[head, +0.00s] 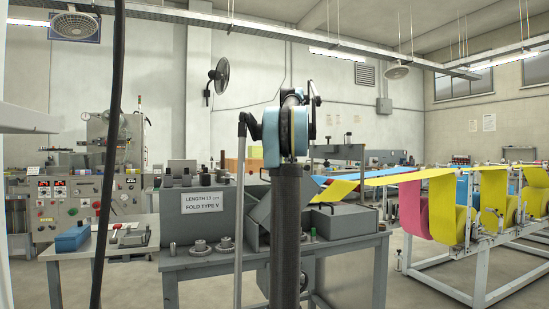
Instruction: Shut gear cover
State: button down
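A grey folding machine stands on a grey table (210,270) in the middle of the head view. A sign (195,202) on its left part reads "LENGTH 13 cm" and "FOLD TYPE V". A slanted grey panel (262,206) stands tilted just left of my arm; I cannot tell if it is the gear cover. A low grey housing (345,221) lies to the right of my arm. Round metal gear-like parts (198,246) lie on the table below the sign. My arm rises in front of the machine and hides its middle. My gripper is not visible.
Yellow, pink and blue cloth rolls (440,208) hang on a white frame (492,262) at the right, with cloth running to the machine. Floor shows at the lower right.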

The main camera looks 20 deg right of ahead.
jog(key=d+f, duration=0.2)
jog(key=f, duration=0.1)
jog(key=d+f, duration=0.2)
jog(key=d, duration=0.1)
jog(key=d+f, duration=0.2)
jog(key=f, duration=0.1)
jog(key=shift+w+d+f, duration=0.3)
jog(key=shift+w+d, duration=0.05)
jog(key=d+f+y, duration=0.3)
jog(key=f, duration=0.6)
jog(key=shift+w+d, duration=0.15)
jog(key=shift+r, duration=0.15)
